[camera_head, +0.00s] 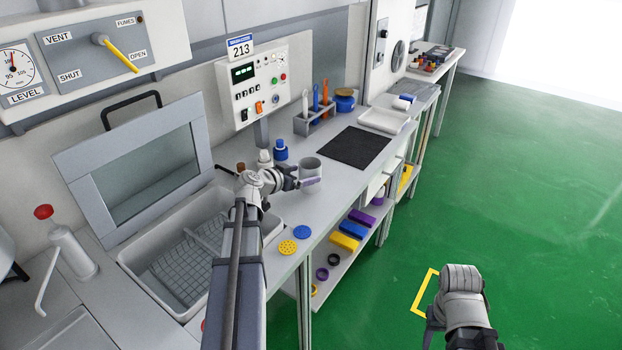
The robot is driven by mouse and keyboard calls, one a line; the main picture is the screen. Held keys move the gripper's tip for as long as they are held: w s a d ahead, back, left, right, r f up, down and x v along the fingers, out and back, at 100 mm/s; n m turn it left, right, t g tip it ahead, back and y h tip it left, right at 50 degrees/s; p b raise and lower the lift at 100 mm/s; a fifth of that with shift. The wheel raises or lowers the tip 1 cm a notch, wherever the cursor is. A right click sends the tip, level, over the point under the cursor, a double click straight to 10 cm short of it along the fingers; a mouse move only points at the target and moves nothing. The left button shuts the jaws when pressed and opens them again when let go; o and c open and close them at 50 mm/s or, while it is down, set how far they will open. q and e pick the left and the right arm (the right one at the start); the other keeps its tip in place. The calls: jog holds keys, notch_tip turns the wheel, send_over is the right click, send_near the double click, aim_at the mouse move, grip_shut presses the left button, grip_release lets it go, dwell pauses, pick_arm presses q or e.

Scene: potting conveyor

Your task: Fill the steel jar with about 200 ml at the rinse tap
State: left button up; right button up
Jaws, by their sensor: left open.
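A grey steel jar (311,167) stands upright on the bench, left of the black mat. My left gripper (302,183) is open at the jar's near left side, low against it. I cannot tell whether its fingers touch the jar or reach around it. The jar's inside is not clearly visible. A white upright fitting with a red top (72,245) stands at the far left, with a thin bent white spout; it may be the rinse tap. My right gripper (460,278) is at the lower right over the green floor, its fingers not clear.
A sink (130,262) with a grid and raised glass lid lies left of my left arm. Yellow and blue discs (288,247) lie near the bench edge. A black mat (352,147) lies right of the jar.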

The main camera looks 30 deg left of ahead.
pick_arm(q)
jog(key=shift+b+x, duration=1.2)
jog(key=shift+x, duration=2.3)
jog(key=shift+s, duration=0.1)
jog(key=shift+c, duration=0.6)
jog(key=c, duration=1.1)
jog(key=shift+r, duration=0.1)
notch_tip(320, 180, up, 10)
jog(key=p, duration=1)
